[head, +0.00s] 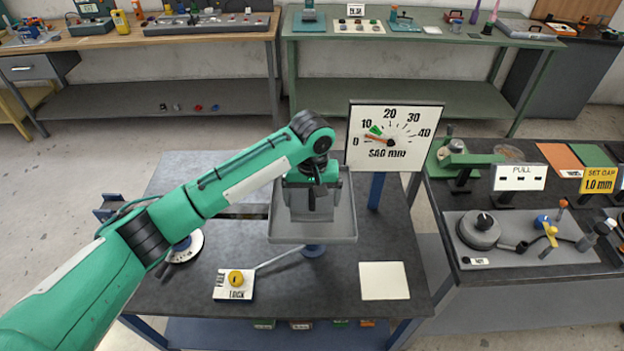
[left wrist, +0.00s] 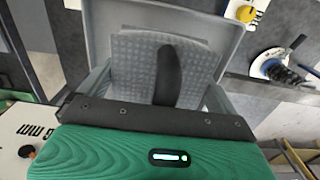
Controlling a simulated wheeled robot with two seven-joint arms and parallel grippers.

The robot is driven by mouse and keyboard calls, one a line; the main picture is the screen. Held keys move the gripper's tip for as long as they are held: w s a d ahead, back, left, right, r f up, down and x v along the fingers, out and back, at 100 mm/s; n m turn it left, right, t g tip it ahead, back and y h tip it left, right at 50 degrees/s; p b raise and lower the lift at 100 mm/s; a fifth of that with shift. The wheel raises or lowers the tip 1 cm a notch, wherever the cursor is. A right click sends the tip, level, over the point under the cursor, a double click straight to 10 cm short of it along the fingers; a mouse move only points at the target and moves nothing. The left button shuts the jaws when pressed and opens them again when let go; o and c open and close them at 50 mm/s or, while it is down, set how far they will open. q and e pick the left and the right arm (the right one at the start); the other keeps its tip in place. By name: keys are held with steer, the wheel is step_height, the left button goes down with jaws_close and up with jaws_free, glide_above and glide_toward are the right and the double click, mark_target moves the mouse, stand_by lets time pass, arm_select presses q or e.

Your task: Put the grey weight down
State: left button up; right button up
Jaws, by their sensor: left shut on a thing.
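My left gripper (head: 312,188) comes down from above over a grey tray-like pan (head: 312,238) on the dark table. It is shut on the grey weight (head: 300,207), which sits low inside the pan's walls. In the left wrist view the weight (left wrist: 133,62) shows a dotted grey top, with a dark curved piece across its middle and the pan's light grey wall (left wrist: 212,28) around it. I cannot tell whether its underside touches the pan floor. The sag dial (head: 394,139) behind has its orange needle near the low end. My right gripper is not in view.
A lock plate with a yellow knob (head: 235,278) stands left of the pan's front, with a rod leading toward the pan. A white square (head: 384,281) lies on clear table at front right. A second bench (head: 530,262) with fixtures stands to the right.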

arm_select(q)
steer(key=shift+f+p, duration=0.65)
steer(key=shift+f, duration=1.6)
steer(key=shift+f, duration=0.1)
steer(key=o, duration=1.4)
steer(key=shift+f, duration=0.1)
steer(key=shift+r, duration=0.3)
step_height(320, 180, up, 11)
steer(key=b, duration=0.4)
steer(key=shift+f, duration=0.2)
steer(key=shift+r, duration=0.55)
